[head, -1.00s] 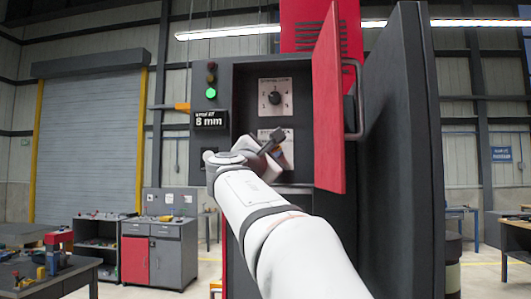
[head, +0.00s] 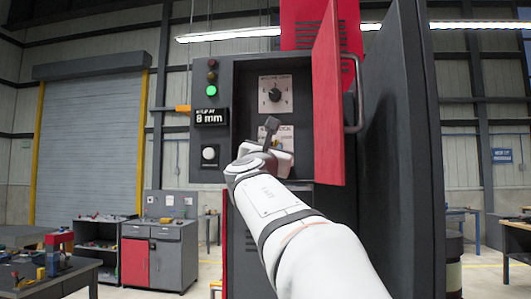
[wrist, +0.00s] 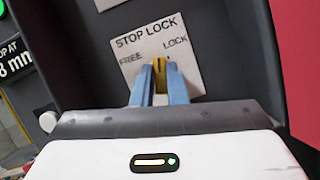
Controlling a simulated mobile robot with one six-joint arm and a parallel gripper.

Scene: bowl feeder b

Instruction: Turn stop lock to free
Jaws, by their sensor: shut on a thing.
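The stop lock plate (wrist: 186,72) is pale, with FREE at its left and LOCK at its right, and looks tilted in the wrist view. In the head view a part of the plate (head: 285,134) shows behind my wrist. My gripper (wrist: 159,84) has its blue fingers on both sides of the yellow stop lock knob (wrist: 158,66) and is shut on it. The knob's visible end lies between the two words. Its lower part is hidden by the fingers, so its exact angle is hard to tell. In the head view my wrist hides the fingers and knob.
A dial plate (head: 276,95) with a black knob sits above in the recess. The open red door (head: 329,100) stands close at the right. A display reading 8 mm (head: 211,117), a green lamp (head: 211,90) and a white round button (head: 209,153) are at the left.

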